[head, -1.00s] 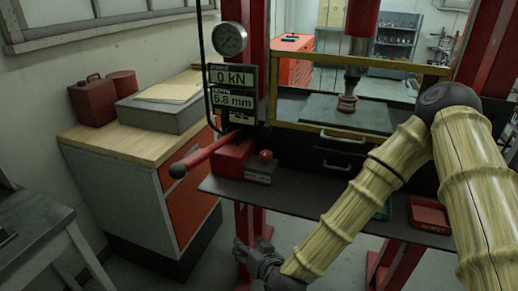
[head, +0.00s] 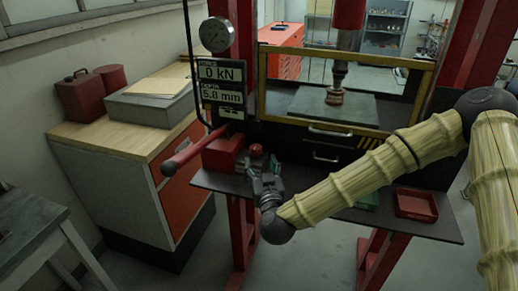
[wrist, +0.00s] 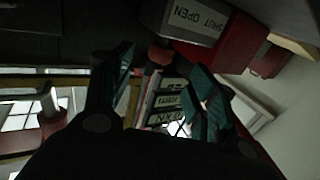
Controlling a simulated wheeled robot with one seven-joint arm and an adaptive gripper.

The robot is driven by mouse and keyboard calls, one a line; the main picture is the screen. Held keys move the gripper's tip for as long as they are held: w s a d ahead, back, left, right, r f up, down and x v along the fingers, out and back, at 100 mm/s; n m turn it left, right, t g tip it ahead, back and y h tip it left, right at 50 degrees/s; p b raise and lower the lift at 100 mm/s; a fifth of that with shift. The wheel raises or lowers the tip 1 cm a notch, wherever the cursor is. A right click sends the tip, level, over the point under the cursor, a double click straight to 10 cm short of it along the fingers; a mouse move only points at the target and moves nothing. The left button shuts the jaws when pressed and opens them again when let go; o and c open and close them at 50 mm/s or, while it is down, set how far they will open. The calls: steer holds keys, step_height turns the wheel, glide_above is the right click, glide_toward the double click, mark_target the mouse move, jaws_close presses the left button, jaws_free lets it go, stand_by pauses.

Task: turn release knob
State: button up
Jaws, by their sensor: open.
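The release knob (head: 256,150) is a small red ball on a grey block on the press's shelf, beside the red pump body (head: 222,152). My gripper (head: 262,170) is just in front of the knob, its fingers pointing up toward it and covering part of the block. In the wrist view the knob (wrist: 160,54) shows between the tips of the two spread fingers, beside the block (wrist: 198,22) marked "SHUT" and "OPEN". The fingers look apart from the knob, with nothing held. I cannot tell the knob's setting.
A red pump lever (head: 192,150) sticks out left of the knob. The gauge (head: 217,34) and displays (head: 222,84) reading 0 kN and 5.8 mm are above. A yellow-framed guard (head: 345,127) stands behind right. A red tray (head: 416,205) lies on the shelf's right side.

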mark_target(257, 153)
steer(key=w+p, duration=0.1)
steer(key=w, duration=0.2)
steer(key=w+a+p, duration=0.1)
steer(key=w, duration=0.2)
steer(key=w+p, duration=0.1)
steer(key=w, duration=0.2)
steer(key=shift+a, duration=0.3)
steer(key=c, duration=1)
steer(key=shift+c, duration=0.2)
